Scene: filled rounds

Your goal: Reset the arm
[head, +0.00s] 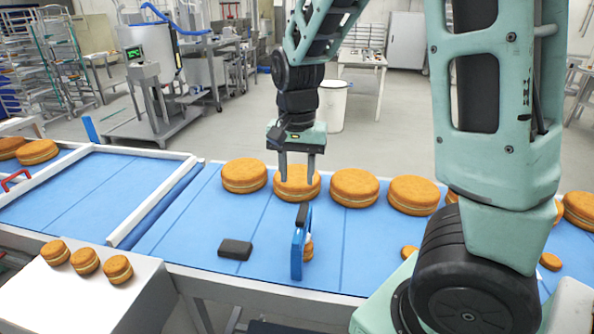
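My gripper (297,176) hangs pointing down over the far side of the blue belt. Its two fingers stand apart, and I see nothing held between them. The fingertips overlap a large golden filled round (297,190) in the picture; I cannot tell whether they touch it. My arm comes down from the top of the view, and a large part of it covers the right side of the belt.
Large rounds (354,190) line the belt (200,235). A blue upright piece with a dark top (298,252) partly hides a small round (309,250). A dark block (235,250) lies nearby. Three small rounds (85,261) sit on a white box (130,300). A white-framed section (150,200) is left.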

